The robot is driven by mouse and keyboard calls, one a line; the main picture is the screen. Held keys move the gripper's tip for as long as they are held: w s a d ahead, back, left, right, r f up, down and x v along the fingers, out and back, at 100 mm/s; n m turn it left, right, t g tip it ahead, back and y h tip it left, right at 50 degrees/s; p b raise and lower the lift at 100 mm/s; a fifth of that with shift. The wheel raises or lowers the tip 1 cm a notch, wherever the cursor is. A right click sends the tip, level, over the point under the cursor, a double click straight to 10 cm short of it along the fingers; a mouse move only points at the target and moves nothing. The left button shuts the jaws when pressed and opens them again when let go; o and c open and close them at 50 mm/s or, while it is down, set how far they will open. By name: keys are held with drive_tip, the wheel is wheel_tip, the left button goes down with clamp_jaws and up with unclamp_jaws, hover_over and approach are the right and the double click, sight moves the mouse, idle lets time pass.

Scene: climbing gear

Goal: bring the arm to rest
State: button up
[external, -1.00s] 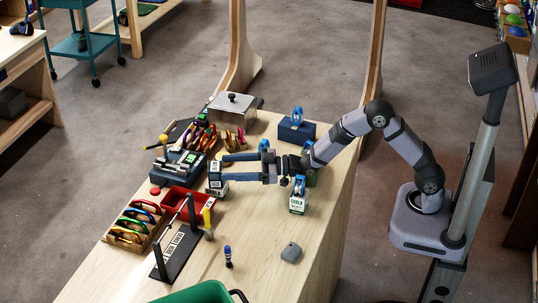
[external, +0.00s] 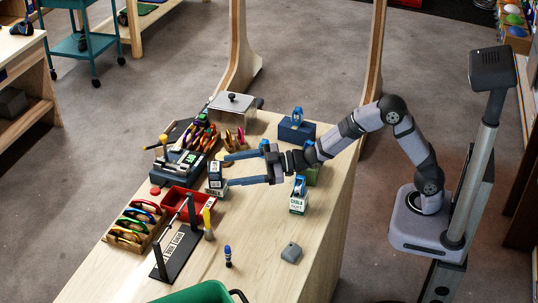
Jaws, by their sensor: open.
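My arm reaches left over the wooden table (external: 262,258) from its base at the right. My gripper (external: 229,170) is open, with its two blue fingers spread and pointing left. A small white-and-dark chalk box (external: 215,176) stands just beyond the fingertips. I see no thing held between the fingers. A green box (external: 312,176) is partly hidden behind my wrist.
A red tray (external: 183,203), a wooden rack of carabiners (external: 137,226), a black stand (external: 177,250) and a dark blue device (external: 178,168) crowd the left side. A blue box (external: 296,130) stands at the back. A green bin (external: 198,293) is at the front. The front right of the table is mostly clear.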

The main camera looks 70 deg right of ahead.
drive_tip(key=s+a+r+n+g, duration=0.2)
drive_tip(key=a+r+n, duration=0.2)
drive_tip(key=n, duration=0.2)
drive_tip(key=s+d+r+n+g+h+p, duration=0.2)
drive_tip(key=s+d+r+n+h+p, duration=0.15)
drive_tip(key=s+d+n+h, duration=0.4)
drive_tip(key=s+d+f+m+g+p, duration=0.25)
drive_tip(key=s+f+g, duration=0.2)
drive_tip(key=s, duration=0.45)
drive_tip(key=s+d+f+m+g+h+p, duration=0.1)
drive_tip(key=s+d+f+m+g+p, duration=0.15)
drive_tip(key=s+d+f, duration=0.4)
drive_tip(key=s+d+f+m+g+p, duration=0.1)
drive_tip(key=s+f+m+g+p, duration=0.2)
drive_tip(key=s, duration=0.7)
drive_tip(key=s+d+f+m+b, duration=0.1)
drive_tip(key=d+f+m+b, duration=0.1)
drive_tip(key=f+m+b, duration=0.3)
drive_tip(key=s+d+f+m+g+b, duration=0.1)
drive_tip(key=s+d+f+m+b, duration=0.1)
drive_tip(key=f+m+b, duration=0.4)
drive_tip(key=d+m, duration=0.1)
drive_tip(key=m, duration=0.2)
drive_tip(key=shift+s+f+y+b, duration=0.15)
drive_tip(key=shift+f+y+b, duration=0.05)
drive_tip(key=shift+y+b, duration=0.15)
